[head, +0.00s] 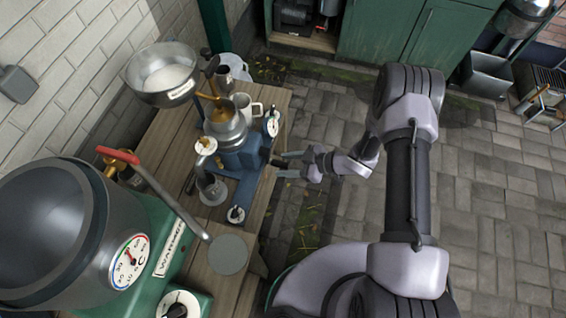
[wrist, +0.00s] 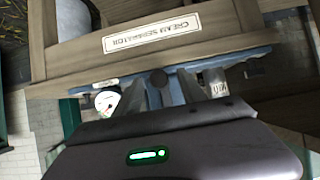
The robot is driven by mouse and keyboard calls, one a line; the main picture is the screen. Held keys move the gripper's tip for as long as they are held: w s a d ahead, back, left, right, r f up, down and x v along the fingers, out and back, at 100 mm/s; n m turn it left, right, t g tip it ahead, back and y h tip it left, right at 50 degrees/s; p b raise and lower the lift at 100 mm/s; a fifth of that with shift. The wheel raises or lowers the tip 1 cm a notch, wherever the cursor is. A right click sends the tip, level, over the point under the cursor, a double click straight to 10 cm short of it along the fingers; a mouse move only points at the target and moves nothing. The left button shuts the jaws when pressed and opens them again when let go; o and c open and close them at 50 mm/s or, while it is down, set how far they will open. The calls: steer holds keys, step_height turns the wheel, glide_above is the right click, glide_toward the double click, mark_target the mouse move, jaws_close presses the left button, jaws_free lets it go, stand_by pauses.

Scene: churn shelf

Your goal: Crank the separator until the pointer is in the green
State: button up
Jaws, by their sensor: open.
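The cream separator (head: 228,128), with a metal bowl and blue body, stands on the wooden bench. A small white dial (head: 271,124) sits on its right side; its pointer is too small to read. A white dial also shows in the wrist view (wrist: 107,101). My gripper (head: 284,164) is open at the separator's right side, its fingers pointing at the blue body. The rest of the crank is not clear.
A large green-based machine (head: 130,245) with a red-handled lever (head: 155,185) and gauge stands at the left front. A milk bowl (head: 165,75) is above the bench's far end. The wooden bench (head: 160,145) edge lies below my gripper.

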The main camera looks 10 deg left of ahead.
steer(key=p+v, duration=0.2)
steer(key=v, duration=0.4)
steer(key=shift+d+r, duration=0.15)
steer(key=shift+d, duration=0.1)
